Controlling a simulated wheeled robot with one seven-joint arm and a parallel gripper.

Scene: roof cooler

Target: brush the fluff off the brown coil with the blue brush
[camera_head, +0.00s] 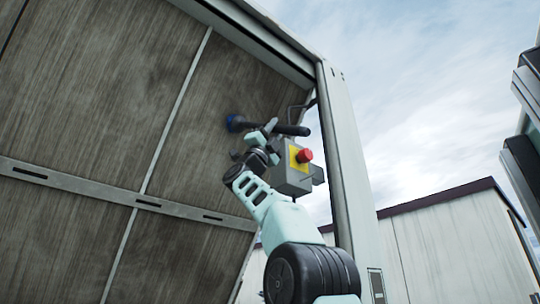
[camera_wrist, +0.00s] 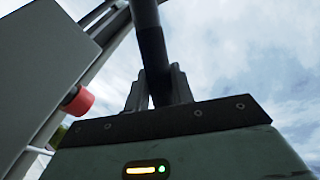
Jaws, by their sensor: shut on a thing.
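The brown coil (camera_head: 95,90) fills the left of the head view as large tilted panels with fine streaks. Greyish streaks show on it, more in the lower panels, but I cannot clearly tell fluff from the surface. The brush has a blue head (camera_head: 235,122) at the upper right panel; I cannot tell whether it touches. Its dark handle (camera_head: 291,130) runs to the right, and also shows in the wrist view (camera_wrist: 151,45). My gripper (camera_head: 269,127) is shut on the handle, which passes between its fingers in the wrist view (camera_wrist: 158,88). The wrist view does not show the brush head.
A grey box with a yellow plate and red button (camera_head: 305,156) is close beside my gripper; the button also shows in the wrist view (camera_wrist: 78,101). A pale frame post (camera_head: 345,170) stands right of the coil. A white-walled building (camera_head: 455,245) is beyond.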

